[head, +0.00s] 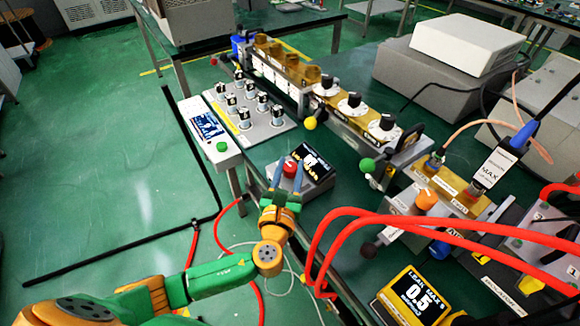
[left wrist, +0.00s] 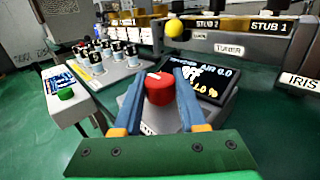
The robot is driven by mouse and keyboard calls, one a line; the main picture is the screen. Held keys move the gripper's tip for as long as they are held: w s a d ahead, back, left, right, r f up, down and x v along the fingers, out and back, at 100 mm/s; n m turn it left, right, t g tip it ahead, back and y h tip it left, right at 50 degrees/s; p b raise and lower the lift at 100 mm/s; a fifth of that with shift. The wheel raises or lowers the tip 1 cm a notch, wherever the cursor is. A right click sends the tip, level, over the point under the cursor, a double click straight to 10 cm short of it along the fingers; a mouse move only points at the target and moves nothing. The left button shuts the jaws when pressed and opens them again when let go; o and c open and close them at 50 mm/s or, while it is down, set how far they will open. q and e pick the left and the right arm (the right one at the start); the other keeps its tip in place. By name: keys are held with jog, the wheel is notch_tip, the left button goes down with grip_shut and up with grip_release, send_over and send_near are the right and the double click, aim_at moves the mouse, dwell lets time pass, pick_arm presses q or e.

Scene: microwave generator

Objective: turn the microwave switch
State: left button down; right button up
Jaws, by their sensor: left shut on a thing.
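The switch is a red round knob (head: 290,169) on a small grey box with a black display (head: 314,161), beside the bench's near edge. My left gripper (head: 286,178) reaches it from the front, with its blue fingers on either side of the knob. In the left wrist view, the red knob (left wrist: 160,90) sits between the two fingers, which are shut on it. A white mark shows on top of the knob. The display (left wrist: 200,77) shows lit text, partly hidden by a finger. My right gripper is not in view.
A panel with several black-topped knobs (head: 243,112) stands behind and left. A brass tuner rail (head: 340,105) runs behind the box, with yellow (head: 310,123) and green balls. Red cables (head: 335,225) loop close on the right.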

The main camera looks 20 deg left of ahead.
aim_at(289, 174)
pick_arm(q)
jog(key=shift+c, duration=2.3)
grip_release()
jog(key=s, duration=0.4)
jog(key=s+d, duration=0.1)
jog(key=s, duration=0.2)
